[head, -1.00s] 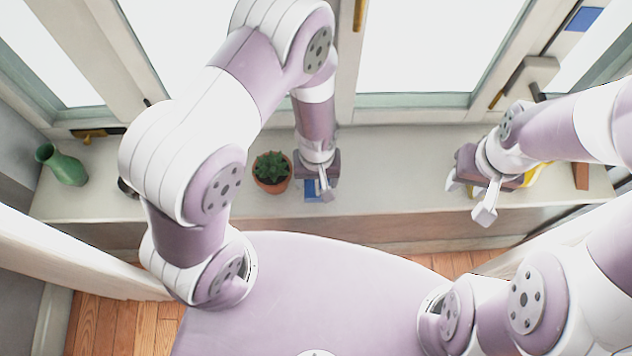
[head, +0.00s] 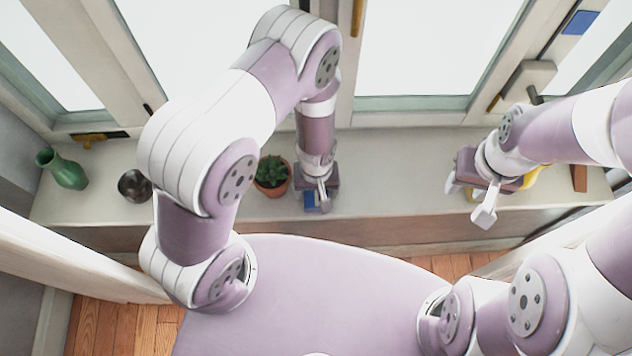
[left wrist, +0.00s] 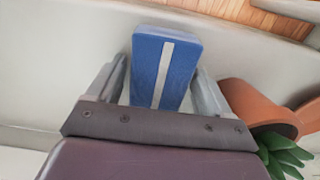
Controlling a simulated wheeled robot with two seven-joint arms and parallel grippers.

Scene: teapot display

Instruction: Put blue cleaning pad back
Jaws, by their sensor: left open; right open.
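The blue cleaning pad (head: 312,201), with a pale stripe along its middle, is on the pale windowsill under my left gripper (head: 322,196). In the left wrist view the pad (left wrist: 182,72) lies between the two spread fingers of my left gripper (left wrist: 160,80), with its far end past the fingertips. A narrow gap shows on the left side; the right finger is very close to it, and contact cannot be told. My right gripper (head: 469,202) is open above the right part of the sill, with nothing seen between its fingers.
A potted succulent (head: 272,174) stands just left of my left gripper; its terracotta pot (left wrist: 252,108) is close to the right finger in the wrist view. A yellow thing (head: 537,176) is partly hidden behind my right gripper. A blue patch (head: 580,22) is on the window frame.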

